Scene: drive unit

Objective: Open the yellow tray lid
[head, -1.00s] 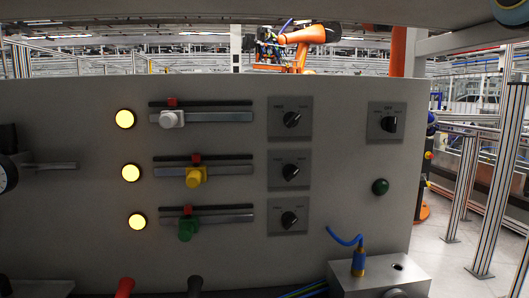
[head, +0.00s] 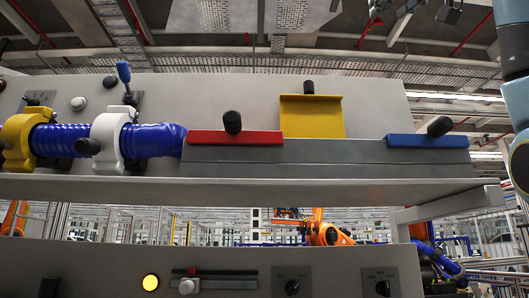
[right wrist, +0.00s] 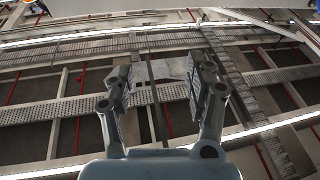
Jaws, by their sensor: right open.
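The yellow tray lid (head: 312,118) shows in the head view between the red and blue lids. It stands raised and tilted back, with its broad yellow face showing and its black knob (head: 308,87) at the top edge. The grey tray (head: 330,157) runs below it on the shelf. My right arm shows at the right edge of the head view, apart from the lids. In the right wrist view my right gripper (right wrist: 160,85) is open and empty, with only the ceiling beyond its fingers. My left gripper is not in view.
The red lid (head: 235,137) and blue lid (head: 428,141) lie low on the tray, each with a black knob. A blue hose (head: 155,139) with yellow and white clamps is at the left. The shelf edge (head: 260,190) juts out above the lower panel (head: 110,265).

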